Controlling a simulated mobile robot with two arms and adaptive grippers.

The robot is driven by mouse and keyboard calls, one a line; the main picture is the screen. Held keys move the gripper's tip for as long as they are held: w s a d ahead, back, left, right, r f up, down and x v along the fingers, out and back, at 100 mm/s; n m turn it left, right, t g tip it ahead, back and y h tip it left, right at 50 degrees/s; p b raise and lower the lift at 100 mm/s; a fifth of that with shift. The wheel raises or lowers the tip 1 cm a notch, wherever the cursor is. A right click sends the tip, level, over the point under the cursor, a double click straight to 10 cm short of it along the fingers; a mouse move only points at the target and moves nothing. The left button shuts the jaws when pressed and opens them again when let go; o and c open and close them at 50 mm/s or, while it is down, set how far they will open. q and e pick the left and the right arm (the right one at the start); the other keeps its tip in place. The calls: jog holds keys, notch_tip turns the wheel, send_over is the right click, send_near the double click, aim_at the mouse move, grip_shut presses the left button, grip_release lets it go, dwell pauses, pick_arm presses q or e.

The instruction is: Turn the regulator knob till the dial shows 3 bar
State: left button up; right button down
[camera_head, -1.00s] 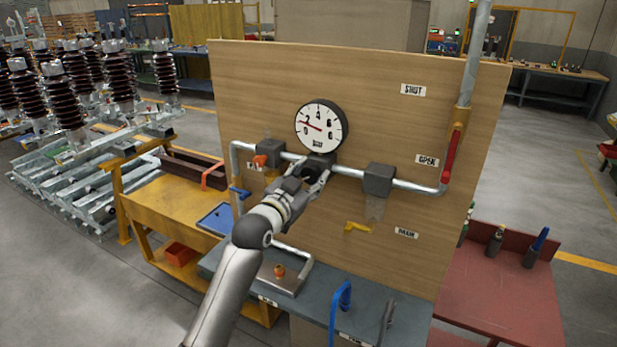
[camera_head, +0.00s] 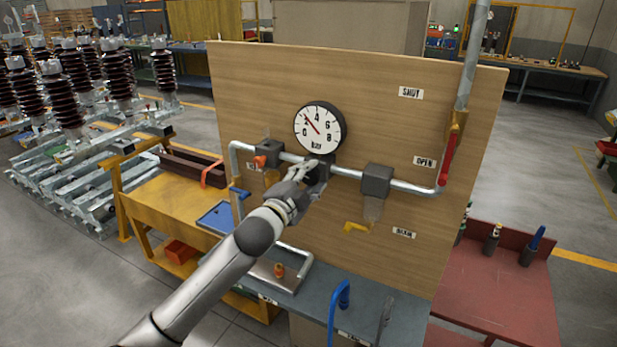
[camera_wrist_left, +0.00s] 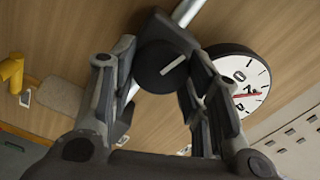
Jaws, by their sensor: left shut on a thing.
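The round white pressure dial (camera_head: 329,137) with a black rim is on the wooden panel. Its needle points up-left, a little past the 2 and short of the 4. The wrist view shows the dial (camera_wrist_left: 263,80) on its side, partly behind a finger, with a red needle near the 2. The black regulator knob (camera_wrist_left: 165,66), with a white mark on its face, lies between the fingers of my left gripper (camera_wrist_left: 162,78). In the head view my left gripper (camera_head: 311,175) is shut on the knob below the dial and largely hides it. My right gripper is out of view.
A horizontal pipe (camera_head: 348,173) crosses the panel with a grey block (camera_head: 377,180) to the right. A red lever (camera_head: 447,160) is farther right and a yellow handle (camera_head: 355,227) lower. A blue hook-shaped handle (camera_head: 340,300) rises from the bench below.

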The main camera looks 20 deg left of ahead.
pick_arm(q)
jog(key=shift+m, duration=0.5)
jog(key=o, duration=1)
jog(key=s, duration=1.2)
jog(key=shift+a, duration=0.15)
